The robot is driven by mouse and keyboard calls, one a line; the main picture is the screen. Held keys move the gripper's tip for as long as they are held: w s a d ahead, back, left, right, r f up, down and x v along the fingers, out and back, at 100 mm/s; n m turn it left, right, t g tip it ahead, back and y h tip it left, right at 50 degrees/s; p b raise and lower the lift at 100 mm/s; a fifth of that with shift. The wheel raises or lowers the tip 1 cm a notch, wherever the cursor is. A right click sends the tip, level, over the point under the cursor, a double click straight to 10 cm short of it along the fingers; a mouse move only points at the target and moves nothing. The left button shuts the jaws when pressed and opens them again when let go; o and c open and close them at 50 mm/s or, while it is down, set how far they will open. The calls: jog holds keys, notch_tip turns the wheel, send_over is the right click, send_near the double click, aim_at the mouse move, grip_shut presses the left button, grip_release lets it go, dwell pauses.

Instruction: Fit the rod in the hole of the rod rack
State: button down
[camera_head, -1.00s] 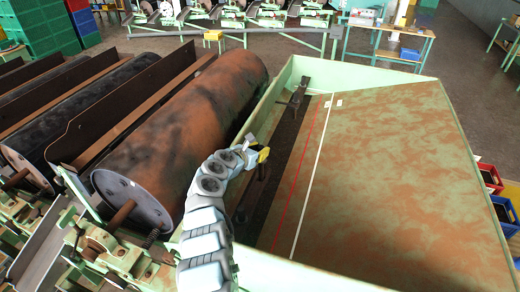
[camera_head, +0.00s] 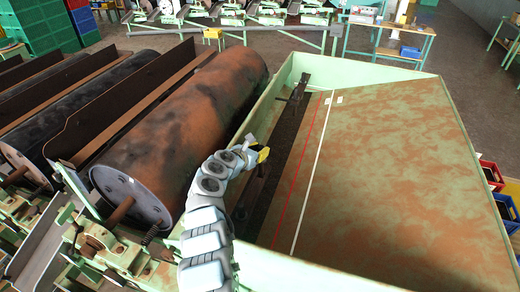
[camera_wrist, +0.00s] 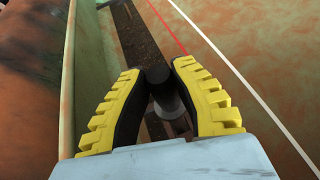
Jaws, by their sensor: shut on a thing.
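My gripper (camera_head: 262,154) is over the left part of the green tray. In the wrist view its two yellow-and-black fingers (camera_wrist: 155,85) are closed on a dark, round-ended rod (camera_wrist: 158,75). The rod's top shows between the fingertips, and a greyer part shows lower between the fingers. Its lower end is hidden. A dark brown strip (camera_head: 290,133) runs along the tray's left inner side, with a dark upright fitting (camera_head: 298,88) near its far end. I cannot tell which part is the rod rack, and no hole is clearly visible.
The green tray wall (camera_head: 228,137) stands close left of my gripper. A large rusty drum (camera_head: 190,120) lies beyond it. To the right is a broad, clear rust-stained plate (camera_head: 390,180) with a red line and a white line. Blue and red bins (camera_head: 506,208) stand outside at right.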

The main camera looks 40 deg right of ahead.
aim_at(259, 166)
jog(key=shift+w+f+b, duration=0.1)
jog(key=shift+f+b, duration=2.85)
jog(key=shift+f, duration=1.15)
dwell(0.3)
jog(key=c, duration=0.9)
grip_release()
jog(key=shift+f, duration=0.1)
jog(key=shift+a, duration=0.15)
jog(key=shift+a+r, duration=0.6)
jog(key=shift+a, duration=0.35)
jog(key=shift+v, duration=2.6)
jog(key=shift+s+a+r, duration=0.1)
jog(key=shift+s+a, duration=0.05)
jog(key=shift+s, duration=0.05)
